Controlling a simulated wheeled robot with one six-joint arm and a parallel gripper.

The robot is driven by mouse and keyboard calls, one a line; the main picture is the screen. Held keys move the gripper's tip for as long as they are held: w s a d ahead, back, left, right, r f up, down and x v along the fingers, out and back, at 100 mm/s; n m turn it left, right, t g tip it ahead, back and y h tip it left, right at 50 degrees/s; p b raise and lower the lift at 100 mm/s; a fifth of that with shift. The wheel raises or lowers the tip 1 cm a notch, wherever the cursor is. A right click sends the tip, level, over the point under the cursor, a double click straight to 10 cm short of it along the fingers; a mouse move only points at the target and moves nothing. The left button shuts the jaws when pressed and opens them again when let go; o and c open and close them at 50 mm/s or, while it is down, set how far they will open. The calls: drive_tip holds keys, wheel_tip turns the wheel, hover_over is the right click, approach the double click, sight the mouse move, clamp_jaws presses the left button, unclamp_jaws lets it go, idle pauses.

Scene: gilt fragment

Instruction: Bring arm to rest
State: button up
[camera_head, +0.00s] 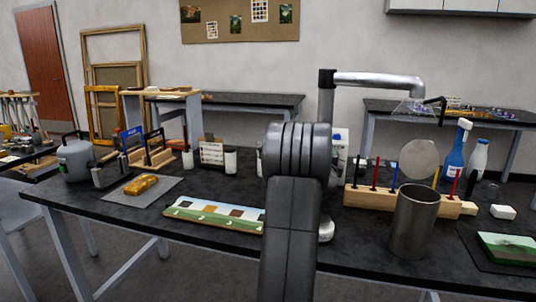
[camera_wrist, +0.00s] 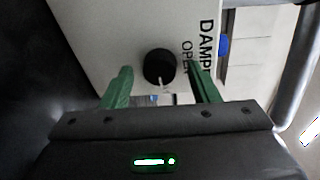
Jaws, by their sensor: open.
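My gripper (camera_wrist: 160,76) shows in the wrist view with its two green fingers apart. A round black knob (camera_wrist: 159,64) with a pale pointer lies between the fingertips in the picture. I cannot tell whether the fingers touch it. The knob is on a white box (camera_wrist: 120,25) with black lettering that reads in part "DAMP" and "OPEN". In the head view my arm stands upright in the middle and hides my gripper. A strip of the white box (camera_head: 341,142) shows just right of my arm.
A gilt fragment (camera_head: 141,185) lies on a grey mat (camera_head: 163,193) at the left of the dark bench. A painted panel (camera_head: 215,214) lies left of my arm. Right of it stand a metal cylinder (camera_head: 413,225), a wooden tool rack (camera_head: 361,197) and a blue bottle (camera_head: 455,155). A metal extraction pipe (camera_head: 375,79) rises behind.

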drive_tip(key=n+p, duration=0.6)
drive_tip(key=p, duration=0.3)
drive_tip(key=shift+r+h, duration=0.1)
drive_tip(key=shift+h, duration=0.3)
drive_tip(key=shift+n+p, duration=0.3)
drive_tip(key=shift+p, duration=0.05)
drive_tip(key=shift+a, duration=0.15)
